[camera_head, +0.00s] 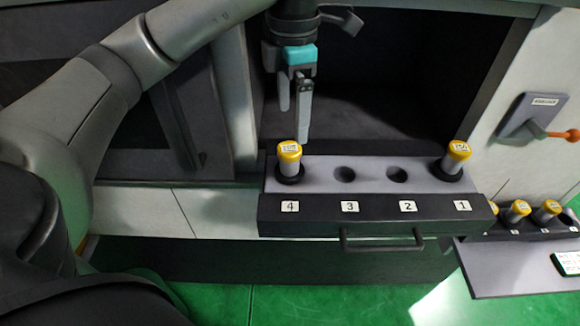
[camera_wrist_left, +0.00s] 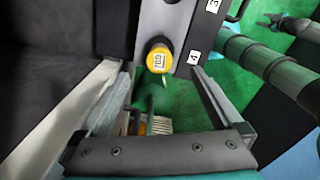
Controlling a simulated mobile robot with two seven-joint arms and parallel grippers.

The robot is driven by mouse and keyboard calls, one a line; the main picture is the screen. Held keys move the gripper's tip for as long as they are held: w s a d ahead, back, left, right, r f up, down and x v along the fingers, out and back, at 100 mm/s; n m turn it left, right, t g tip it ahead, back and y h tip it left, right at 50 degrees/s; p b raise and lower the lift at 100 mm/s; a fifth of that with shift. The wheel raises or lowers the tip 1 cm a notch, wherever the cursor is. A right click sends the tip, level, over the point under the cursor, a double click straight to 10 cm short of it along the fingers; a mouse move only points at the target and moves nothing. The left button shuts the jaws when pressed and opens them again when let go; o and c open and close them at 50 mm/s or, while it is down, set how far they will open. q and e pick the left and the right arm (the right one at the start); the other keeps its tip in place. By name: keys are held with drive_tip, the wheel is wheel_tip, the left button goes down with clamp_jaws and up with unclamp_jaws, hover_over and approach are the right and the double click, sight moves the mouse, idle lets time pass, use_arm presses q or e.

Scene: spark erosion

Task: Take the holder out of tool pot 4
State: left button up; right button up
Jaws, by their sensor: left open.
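The holder (camera_head: 289,158) with a yellow cap and white label stands upright in tool pot 4, at the left end of the grey pot rack (camera_head: 318,172). My left gripper (camera_head: 294,125) hangs above it, pointing down, open and empty. In the left wrist view the yellow cap (camera_wrist_left: 158,58) appears between the two spread fingers, beyond their tips. The fingers look apart from the holder. The lower part of the holder is hidden in the pot. A dark jaw-like end (camera_wrist_left: 272,19) at the top right of the left wrist view may be my right gripper; its state is unclear.
Pots 3 (camera_head: 344,174) and 2 (camera_head: 397,174) are empty. Another yellow-capped holder (camera_head: 456,155) stands in pot 1. A drawer handle (camera_head: 382,242) sticks out in front. More yellow-capped holders (camera_head: 517,211) stand in a rack at the right, below an orange-tipped lever (camera_head: 560,134).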

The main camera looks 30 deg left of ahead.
sight(292, 148)
use_arm(q)
wheel_tip(292, 148, down, 7)
drive_tip(key=shift+r, duration=0.1)
drive_tip(key=shift+a+f+p, duration=0.15)
drive_tip(key=shift+f+p, duration=0.3)
drive_tip(key=shift+f, duration=2.25)
drive_tip(key=shift+c, duration=0.2)
drive_tip(key=shift+r, duration=0.1)
clamp_jaws()
